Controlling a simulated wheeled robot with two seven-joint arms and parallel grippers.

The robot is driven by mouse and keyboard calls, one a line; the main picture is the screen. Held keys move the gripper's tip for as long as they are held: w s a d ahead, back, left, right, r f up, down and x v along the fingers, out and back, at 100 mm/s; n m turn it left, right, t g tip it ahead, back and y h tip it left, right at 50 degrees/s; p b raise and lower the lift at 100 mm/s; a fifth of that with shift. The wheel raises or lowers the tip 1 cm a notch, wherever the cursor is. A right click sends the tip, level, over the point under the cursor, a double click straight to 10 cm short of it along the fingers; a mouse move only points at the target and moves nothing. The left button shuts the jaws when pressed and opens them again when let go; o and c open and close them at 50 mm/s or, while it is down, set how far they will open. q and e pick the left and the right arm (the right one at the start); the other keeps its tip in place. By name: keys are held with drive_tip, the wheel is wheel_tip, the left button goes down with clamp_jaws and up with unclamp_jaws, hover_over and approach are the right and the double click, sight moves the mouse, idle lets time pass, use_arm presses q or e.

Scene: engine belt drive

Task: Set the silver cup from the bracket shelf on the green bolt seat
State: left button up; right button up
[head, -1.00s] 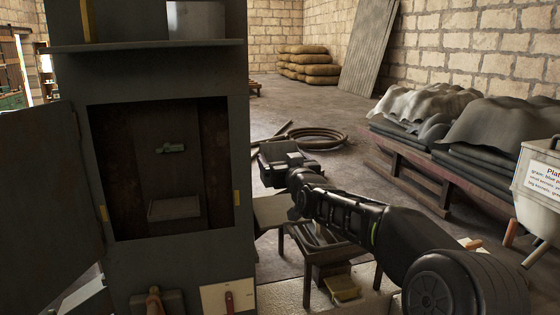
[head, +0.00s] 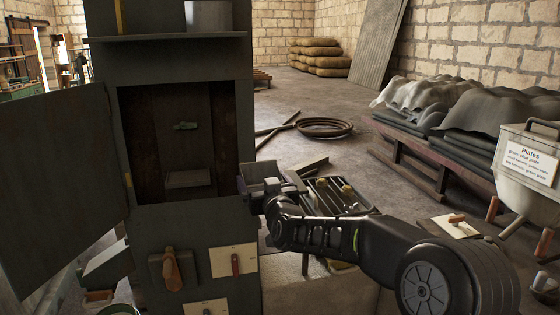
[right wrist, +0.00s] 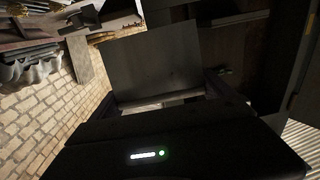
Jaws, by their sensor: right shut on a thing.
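A silver squarish thing (head: 205,15), perhaps the silver cup, stands on the upper shelf (head: 165,38) of the dark cabinet, its top cut off by the frame. I cannot tell what that thing is. My left gripper is not in view.
A grey block (head: 188,180) sits low in the recess. The cabinet door (head: 65,190) hangs open on the left. Handled plates (head: 234,261) are on the cabinet front. A tray table (head: 340,195) stands behind my right arm, and a "Plates" bin (head: 525,165) is at right.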

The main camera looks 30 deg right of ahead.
drive_tip(key=s+a+f+n+y, duration=0.1)
drive_tip(key=s+a+f+y, duration=0.1)
drive_tip(key=a+f, duration=0.8)
drive_tip(key=s+a+f+n+y, duration=0.2)
drive_tip(key=s+a+f+y, duration=0.1)
drive_tip(key=a+f, duration=0.7)
wheel_tip(320, 180, down, 4)
drive_tip(key=shift+s+a+f+t, duration=0.25)
drive_tip(key=shift+s+a+t, duration=0.1)
drive_tip(key=shift+s, duration=0.5)
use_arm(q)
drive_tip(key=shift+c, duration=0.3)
